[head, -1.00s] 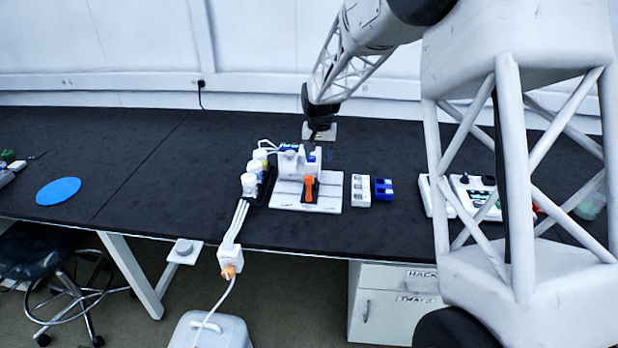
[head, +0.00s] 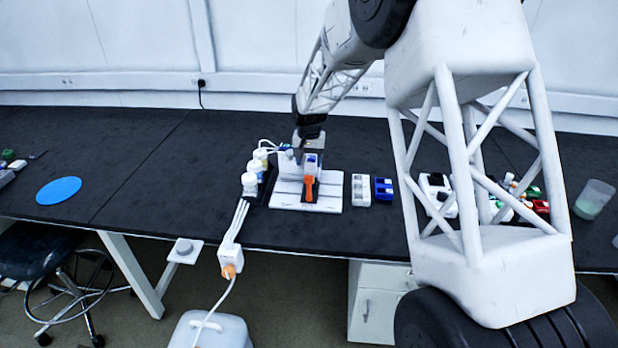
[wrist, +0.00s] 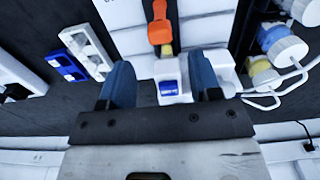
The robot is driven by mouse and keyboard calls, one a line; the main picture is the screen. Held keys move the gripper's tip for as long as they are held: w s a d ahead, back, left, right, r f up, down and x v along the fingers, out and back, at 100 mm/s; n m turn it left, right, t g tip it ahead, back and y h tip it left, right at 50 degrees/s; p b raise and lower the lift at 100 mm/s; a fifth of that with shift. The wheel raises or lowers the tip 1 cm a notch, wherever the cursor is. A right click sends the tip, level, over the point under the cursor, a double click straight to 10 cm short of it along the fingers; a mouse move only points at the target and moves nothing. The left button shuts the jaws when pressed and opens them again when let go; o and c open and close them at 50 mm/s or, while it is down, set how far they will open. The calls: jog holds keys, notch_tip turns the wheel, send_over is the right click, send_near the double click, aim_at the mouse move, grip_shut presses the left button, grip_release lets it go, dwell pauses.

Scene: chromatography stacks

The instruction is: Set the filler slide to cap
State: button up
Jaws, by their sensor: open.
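The filler device, a white unit with a slide (wrist: 170,90), stands on a white base plate (head: 327,202). An orange handle (head: 309,187) points toward the front; it also shows at the top of the wrist view (wrist: 160,28). A small blue-labelled part sits on the slide between my fingers in the wrist view. My gripper (wrist: 165,82) is open, its two blue fingers apart on either side of the blue-labelled part. I cannot tell whether they touch the unit. In the head view my wrist hides the unit's back part.
White-capped bottles (head: 250,182) stand in a black holder left of the unit. A white block (head: 361,189) and a blue block (head: 383,189) stand to its right. A blue disc (head: 58,191) lies far left. Small vials and a clear cup (head: 594,199) are at the right.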

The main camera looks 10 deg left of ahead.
aim_at(309, 176)
jog(key=shift+f, duration=3.5)
grip_shut()
